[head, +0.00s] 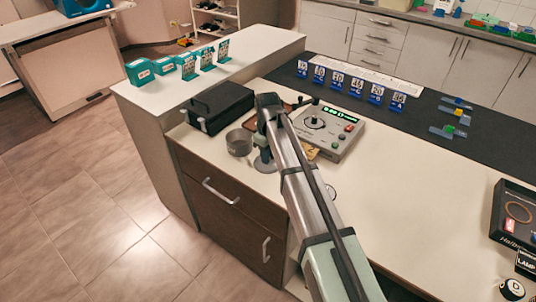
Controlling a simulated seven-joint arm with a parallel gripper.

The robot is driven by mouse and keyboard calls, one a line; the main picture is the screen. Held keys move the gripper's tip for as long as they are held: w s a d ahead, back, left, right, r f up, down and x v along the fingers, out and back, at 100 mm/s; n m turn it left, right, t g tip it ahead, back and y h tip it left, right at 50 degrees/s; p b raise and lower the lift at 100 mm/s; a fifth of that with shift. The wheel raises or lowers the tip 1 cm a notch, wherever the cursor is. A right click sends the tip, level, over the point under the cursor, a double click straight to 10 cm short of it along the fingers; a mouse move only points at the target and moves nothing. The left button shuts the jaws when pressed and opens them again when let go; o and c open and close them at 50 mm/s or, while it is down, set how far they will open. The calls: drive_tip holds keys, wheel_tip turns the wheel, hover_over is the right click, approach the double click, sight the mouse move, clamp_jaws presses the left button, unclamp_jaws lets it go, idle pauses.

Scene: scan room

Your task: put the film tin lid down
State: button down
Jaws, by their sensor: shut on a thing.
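An open round grey metal tin (239,142) stands on the white counter, near its front left edge. My arm reaches from the bottom of the head view to a spot just right of this tin. My gripper (266,150) points down there, partly hidden by my own wrist. It is shut on a grey, round-edged piece (263,164), which looks like the film tin lid. The lid is close to the counter top; I cannot tell whether it touches.
A black case (218,106) lies behind the tin. A grey control box (325,130) with a dial and green display stands right of my wrist. Blue numbered cards (356,87) line the dark mat. Black boxes (515,215) are at the right edge. The counter's right middle is clear.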

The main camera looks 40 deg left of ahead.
drive_tip(key=shift+f, duration=0.1)
drive_tip(key=c, duration=1)
unclamp_jaws()
wheel_tip(320, 180, up, 12)
drive_tip(key=shift+r, duration=0.15)
